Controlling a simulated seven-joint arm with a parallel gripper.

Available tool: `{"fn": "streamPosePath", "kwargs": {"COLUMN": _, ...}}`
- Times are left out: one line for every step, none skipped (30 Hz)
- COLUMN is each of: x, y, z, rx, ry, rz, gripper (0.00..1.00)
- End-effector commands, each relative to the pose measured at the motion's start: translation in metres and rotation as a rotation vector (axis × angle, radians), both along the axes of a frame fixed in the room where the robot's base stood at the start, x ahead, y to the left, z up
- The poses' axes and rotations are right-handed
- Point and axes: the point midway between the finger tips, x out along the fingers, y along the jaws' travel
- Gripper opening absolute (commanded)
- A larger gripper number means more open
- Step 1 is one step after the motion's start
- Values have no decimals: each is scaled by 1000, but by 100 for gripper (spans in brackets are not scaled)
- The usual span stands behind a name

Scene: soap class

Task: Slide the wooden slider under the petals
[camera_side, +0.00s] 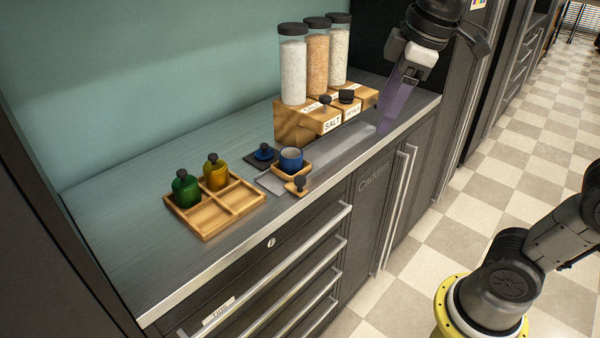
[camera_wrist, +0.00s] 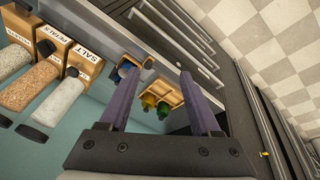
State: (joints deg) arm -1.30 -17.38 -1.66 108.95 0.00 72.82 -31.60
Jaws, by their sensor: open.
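A small wooden slider (camera_side: 293,173) with a dark knob at its front end lies on a grey plate near the counter's front edge. A blue cup (camera_side: 290,159) sits in it. The wooden dispenser (camera_side: 293,124) stands to its right with labelled fronts. The petals label (camera_wrist: 63,40) is beside the salt label in the wrist view, and the middle jar (camera_side: 318,62) holds orange-pink bits. My gripper (camera_side: 386,125) has purple fingers and is right of the dispenser, near the counter's front edge. It is open and empty in the wrist view (camera_wrist: 162,74).
A divided wooden tray (camera_side: 236,203) at the left holds a green bottle (camera_side: 186,188) and a yellow bottle (camera_side: 216,172). A blue lid (camera_side: 264,152) with a dark knob lies on a dark mat. Other jars flank the middle one. The counter's back left is clear.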

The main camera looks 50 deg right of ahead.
Motion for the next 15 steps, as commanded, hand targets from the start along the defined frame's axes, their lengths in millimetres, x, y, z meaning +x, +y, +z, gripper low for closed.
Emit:
{"fn": "streamPosePath", "kwargs": {"x": 20, "y": 2, "z": 3, "rx": -11, "ry": 30, "rz": 37, "gripper": 64}}
{"fn": "streamPosePath", "kwargs": {"x": 30, "y": 3, "z": 4, "rx": -16, "ry": 46, "rz": 57, "gripper": 64}}
{"fn": "streamPosePath", "kwargs": {"x": 44, "y": 4, "z": 4, "rx": -22, "ry": 67, "rz": 84, "gripper": 64}}
{"fn": "streamPosePath", "kwargs": {"x": 54, "y": 5, "z": 4, "rx": -27, "ry": 82, "rz": 103, "gripper": 64}}
{"fn": "streamPosePath", "kwargs": {"x": 64, "y": 7, "z": 3, "rx": -30, "ry": 98, "rz": 120, "gripper": 64}}
{"fn": "streamPosePath", "kwargs": {"x": 78, "y": 8, "z": 1, "rx": -35, "ry": 118, "rz": 143, "gripper": 64}}
{"fn": "streamPosePath", "kwargs": {"x": 88, "y": 10, "z": -2, "rx": -37, "ry": 132, "rz": 156, "gripper": 64}}
{"fn": "streamPosePath", "kwargs": {"x": 98, "y": 11, "z": -5, "rx": -38, "ry": 149, "rz": 169, "gripper": 64}}
{"fn": "streamPosePath", "kwargs": {"x": 111, "y": 13, "z": -10, "rx": -40, "ry": 167, "rz": 183, "gripper": 64}}
{"fn": "streamPosePath", "kwargs": {"x": 120, "y": 14, "z": -14, "rx": -42, "ry": 181, "rz": 190, "gripper": 64}}
{"fn": "streamPosePath", "kwargs": {"x": 128, "y": 15, "z": -19, "rx": -41, "ry": 194, "rz": 196, "gripper": 64}}
{"fn": "streamPosePath", "kwargs": {"x": 138, "y": 17, "z": -26, "rx": -41, "ry": 211, "rz": 199, "gripper": 64}}
{"fn": "streamPosePath", "kwargs": {"x": 145, "y": 18, "z": -32, "rx": -41, "ry": 221, "rz": 200, "gripper": 64}}
{"fn": "streamPosePath", "kwargs": {"x": 151, "y": 19, "z": -37, "rx": -40, "ry": 230, "rz": 202, "gripper": 64}}
{"fn": "streamPosePath", "kwargs": {"x": 157, "y": 20, "z": -44, "rx": -40, "ry": 244, "rz": 204, "gripper": 64}}
